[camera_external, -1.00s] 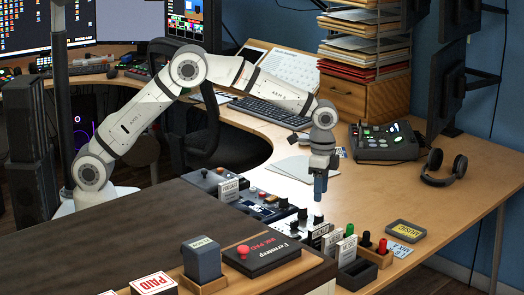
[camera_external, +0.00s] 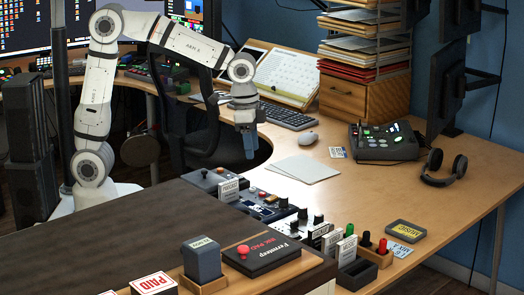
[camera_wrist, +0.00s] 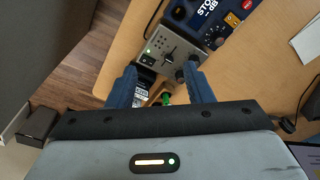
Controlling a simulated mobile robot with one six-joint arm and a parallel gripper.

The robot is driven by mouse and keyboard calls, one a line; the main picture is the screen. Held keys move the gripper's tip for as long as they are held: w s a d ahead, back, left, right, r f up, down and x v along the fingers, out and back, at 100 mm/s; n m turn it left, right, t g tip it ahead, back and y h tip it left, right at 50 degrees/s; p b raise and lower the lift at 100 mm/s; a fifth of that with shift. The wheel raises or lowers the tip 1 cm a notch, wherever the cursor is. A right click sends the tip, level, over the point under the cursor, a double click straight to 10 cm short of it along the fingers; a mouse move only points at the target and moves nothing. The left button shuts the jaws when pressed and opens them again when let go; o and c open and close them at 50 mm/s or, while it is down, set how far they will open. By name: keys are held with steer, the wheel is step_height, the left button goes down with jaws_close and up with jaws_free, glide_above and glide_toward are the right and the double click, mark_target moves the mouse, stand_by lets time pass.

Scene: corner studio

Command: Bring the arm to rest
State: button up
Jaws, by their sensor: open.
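My gripper (camera_external: 249,152) hangs fingers-down at the end of my white arm, in the air above the inner curve of the desk. In the wrist view my gripper (camera_wrist: 161,88) shows two blue fingers apart, with nothing held between them. Below and beyond the fingers in that view is a grey control box (camera_wrist: 178,50) with knobs and a slider.
The wooden desk (camera_external: 420,200) curves around. A dark counter (camera_external: 110,225) with a red-labelled box (camera_external: 262,253) is in front. Small devices (camera_external: 270,205) line the desk's near edge. Headphones (camera_external: 445,169), a console (camera_external: 384,141), a mouse (camera_external: 307,139) and a keyboard (camera_external: 286,116) lie farther right and back.

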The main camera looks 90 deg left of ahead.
steer(key=s+d+n+t, duration=0.1)
steer(key=s, duration=1.9)
steer(key=shift+s+d+f+n+p, duration=0.2)
steer(key=shift+n+p, duration=0.1)
steer(key=shift+p, duration=0.15)
